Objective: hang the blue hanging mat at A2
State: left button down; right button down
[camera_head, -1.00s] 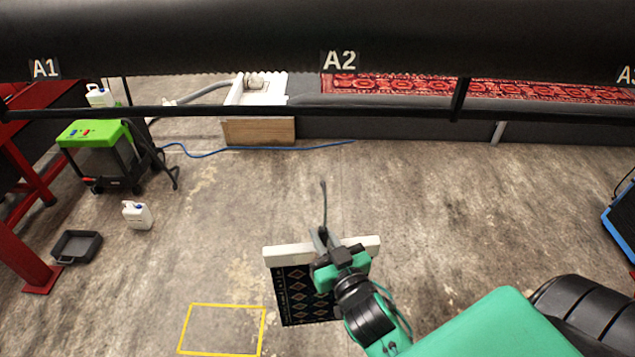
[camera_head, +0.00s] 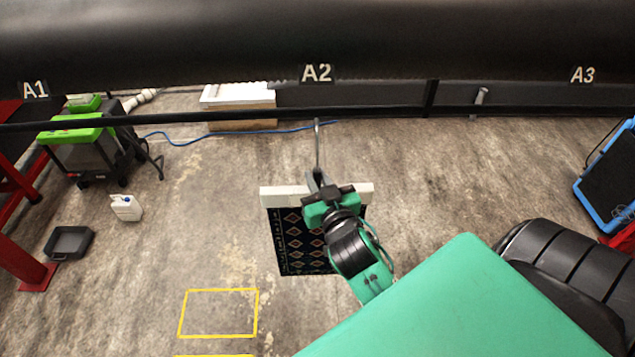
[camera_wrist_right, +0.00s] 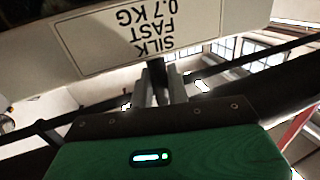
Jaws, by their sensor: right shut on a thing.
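The blue hanging mat (camera_head: 292,243) is dark navy with a diamond pattern and hangs below a white bar (camera_head: 285,197). A grey hook (camera_head: 318,145) rises from the bar. My right gripper (camera_head: 318,184) is shut on the hook's stem just above the bar; its fingers also show in the wrist view (camera_wrist_right: 160,90), beside the bar's label (camera_wrist_right: 137,33), "SILK FAST 0.7 KG", upside down. The A2 sign (camera_head: 317,73) is on the wide black beam. The hook's tip meets the thin black rail (camera_head: 230,115) in the picture; I cannot tell whether they touch. My left gripper is out of view.
Signs A1 (camera_head: 34,90) and A3 (camera_head: 583,75) flank A2. A green-topped machine (camera_head: 82,150), a white jug (camera_head: 126,208) and a grey tray (camera_head: 69,243) stand at left. A blue-framed panel (camera_head: 610,180) is at right. Bare floor with a yellow outline (camera_head: 219,313) lies between.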

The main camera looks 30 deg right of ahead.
jog(key=w+d+p, duration=0.1)
jog(key=w+d, duration=0.5)
jog(key=w, duration=0.3)
jog(key=shift+w, duration=0.4)
dwell(1.0)
jog(key=shift+f, duration=0.1)
notch_tip(320, 180, down, 4)
jog(key=shift+r+b, duration=0.1)
jog(key=shift+b, duration=1.15)
